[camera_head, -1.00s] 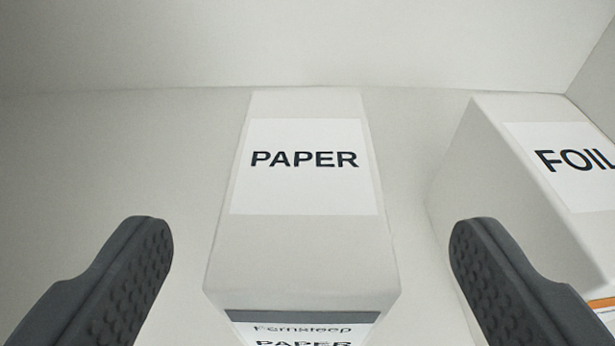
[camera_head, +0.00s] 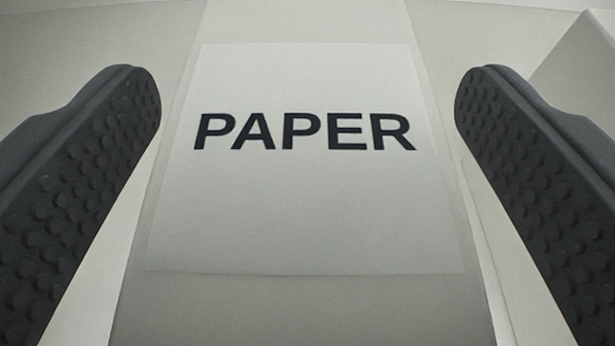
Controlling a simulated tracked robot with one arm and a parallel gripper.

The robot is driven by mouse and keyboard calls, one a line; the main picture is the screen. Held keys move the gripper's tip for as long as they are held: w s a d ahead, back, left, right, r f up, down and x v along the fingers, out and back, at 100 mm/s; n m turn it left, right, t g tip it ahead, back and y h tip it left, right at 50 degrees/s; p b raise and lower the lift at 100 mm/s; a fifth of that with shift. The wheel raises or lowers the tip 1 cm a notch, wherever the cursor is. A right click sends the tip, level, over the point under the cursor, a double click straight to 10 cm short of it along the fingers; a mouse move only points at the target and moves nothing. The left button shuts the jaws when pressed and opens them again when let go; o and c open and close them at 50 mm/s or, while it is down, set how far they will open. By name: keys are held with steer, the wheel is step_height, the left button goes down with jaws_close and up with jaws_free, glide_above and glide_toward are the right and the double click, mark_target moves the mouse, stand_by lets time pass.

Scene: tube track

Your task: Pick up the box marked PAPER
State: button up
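The box marked PAPER (camera_head: 305,220) fills the middle of the head camera view. It is pale grey, with a white label on its top reading PAPER in dark capitals. My gripper (camera_head: 308,95) is open, with one dark, studded finger on the left of the box and one on the right. A narrow gap shows between each fingertip and the box in the picture. Whether the fingertips reach below the box's top face, I cannot tell. The front face of the box is out of view.
Part of another pale box (camera_head: 585,70) shows at the upper right, behind the right finger. Pale surface shows to the left of the PAPER box, and a pale wall edge runs along the top of the view.

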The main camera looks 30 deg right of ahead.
steer(key=c, duration=1.1)
steer(key=shift+o, duration=0.2)
